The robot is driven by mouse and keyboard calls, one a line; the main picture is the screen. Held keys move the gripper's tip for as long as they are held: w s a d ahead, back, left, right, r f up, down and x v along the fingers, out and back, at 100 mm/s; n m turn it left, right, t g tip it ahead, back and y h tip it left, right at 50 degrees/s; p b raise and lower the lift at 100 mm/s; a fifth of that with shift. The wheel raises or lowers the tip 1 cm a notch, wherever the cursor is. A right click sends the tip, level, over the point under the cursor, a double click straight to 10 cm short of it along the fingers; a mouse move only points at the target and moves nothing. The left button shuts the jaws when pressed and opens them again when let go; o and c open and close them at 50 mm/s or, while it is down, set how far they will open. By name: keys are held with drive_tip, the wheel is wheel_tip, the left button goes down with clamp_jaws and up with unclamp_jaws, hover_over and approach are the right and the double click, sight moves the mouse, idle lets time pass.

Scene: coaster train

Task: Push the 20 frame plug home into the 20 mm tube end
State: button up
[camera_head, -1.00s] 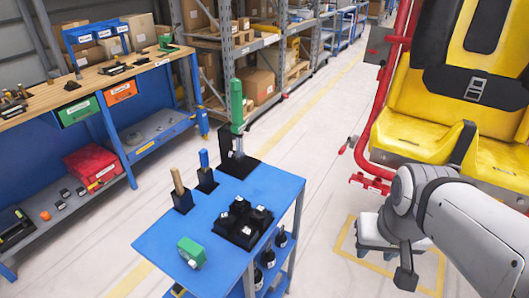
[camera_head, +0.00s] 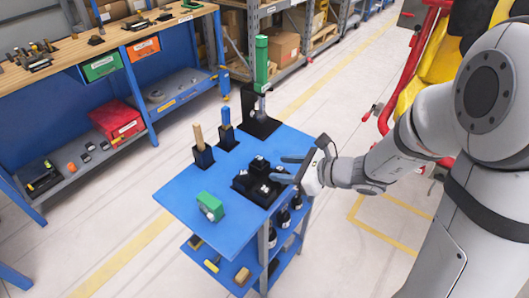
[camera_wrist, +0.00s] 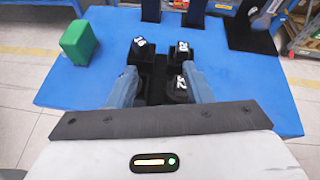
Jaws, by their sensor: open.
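Several black plugs with white number labels stand in a black holder (camera_head: 241,187) on the blue cart top. In the wrist view three plug tops show: back left (camera_wrist: 141,46), back right (camera_wrist: 181,48) and front right (camera_wrist: 179,85). The labels are too small to tell surely which plug is the 20. My gripper (camera_head: 280,168) is open and empty, its blue fingers above the right side of the holder. In the wrist view the fingers (camera_wrist: 160,80) stand apart on either side of the holder, partly hiding it. I cannot make out the 20 mm tube end.
The cart top (camera_head: 170,192) also carries a green block (camera_head: 210,206), a wooden-handled tool (camera_head: 199,135), a blue-handled tool (camera_head: 226,117) and a tall green-handled press (camera_head: 261,65). A workbench (camera_head: 95,55) stands left. The yellow seat (camera_head: 413,85) is right, partly behind my arm.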

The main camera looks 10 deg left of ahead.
sight(260, 157)
drive_tip(key=shift+w+a+f+m+t, duration=0.1)
drive_tip(key=shift+w+f+m+t, duration=0.2)
drive_tip(key=shift+w+m, duration=0.25)
drive_tip(key=shift+w+a+f+m+t, duration=0.1)
drive_tip(key=shift+w+f+m+t, duration=0.15)
drive_tip(key=shift+w+m, duration=0.3)
drive_tip(key=shift+w+a+f, duration=0.1)
drive_tip(key=shift+a+f, duration=0.1)
drive_tip(key=shift+f, duration=0.05)
drive_tip(key=x, duration=0.3)
drive_tip(key=w+x, duration=0.1)
drive_tip(key=x, duration=0.3)
drive_tip(key=shift+d+r+p, duration=0.1)
drive_tip(key=shift+p, duration=0.25)
drive_tip(key=shift+c, duration=0.5)
clamp_jaws()
